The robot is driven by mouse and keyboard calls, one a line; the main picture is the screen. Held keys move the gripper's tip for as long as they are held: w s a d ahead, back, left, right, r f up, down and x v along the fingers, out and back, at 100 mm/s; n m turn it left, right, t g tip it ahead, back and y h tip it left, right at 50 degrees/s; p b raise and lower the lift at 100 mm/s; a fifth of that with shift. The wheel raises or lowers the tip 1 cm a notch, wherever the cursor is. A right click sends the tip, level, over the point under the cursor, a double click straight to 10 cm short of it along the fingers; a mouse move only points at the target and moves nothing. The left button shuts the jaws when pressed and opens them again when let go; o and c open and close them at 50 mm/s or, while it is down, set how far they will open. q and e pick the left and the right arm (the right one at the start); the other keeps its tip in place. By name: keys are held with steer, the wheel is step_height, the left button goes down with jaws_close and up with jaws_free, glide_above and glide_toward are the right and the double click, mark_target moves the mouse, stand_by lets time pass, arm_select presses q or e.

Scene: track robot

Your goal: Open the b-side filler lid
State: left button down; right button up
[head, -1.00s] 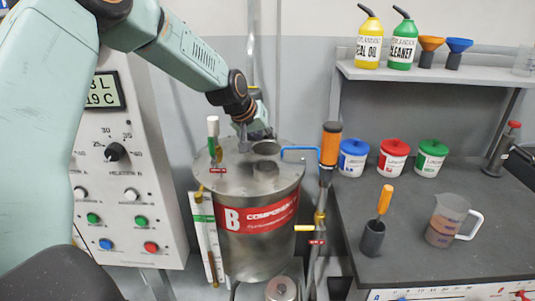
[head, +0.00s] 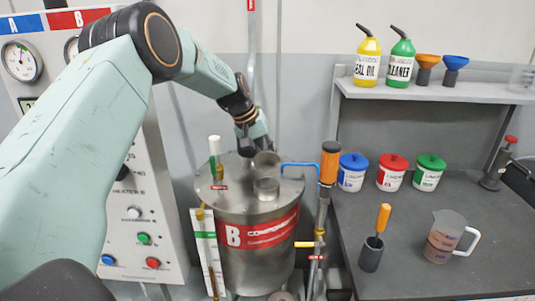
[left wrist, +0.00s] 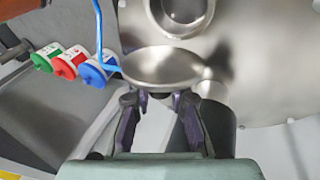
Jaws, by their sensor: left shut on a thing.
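The B component tank (head: 258,236) is a steel drum with a red B label. On its top is the round filler neck (head: 266,187), whose mouth is uncovered. The round steel filler lid (head: 267,160) stands tilted up behind the neck. In the left wrist view the lid (left wrist: 160,66) is a shiny disc beside the open neck (left wrist: 182,14). My left gripper (left wrist: 160,98) is shut on the lid's edge. In the head view the gripper (head: 258,142) is behind the lid and partly hidden. My right gripper is out of view.
A blue-handled pipe (head: 300,165) and an orange-topped valve column (head: 330,163) stand right of the neck. A white-topped valve (head: 215,150) is at its left. The control panel (head: 140,190) stands left. The bench (head: 420,275) holds several tubs and a jug.

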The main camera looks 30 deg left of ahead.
arm_select(q)
steer(key=shift+w+a+r, duration=0.1)
steer(key=shift+w+r, duration=0.05)
steer(key=shift+r, duration=0.1)
steer(key=c, duration=1.6)
jaws_free()
steer(key=o, duration=0.4)
steer(key=shift+f, duration=0.15)
steer(key=v, duration=1.2)
steer(key=shift+f, duration=0.1)
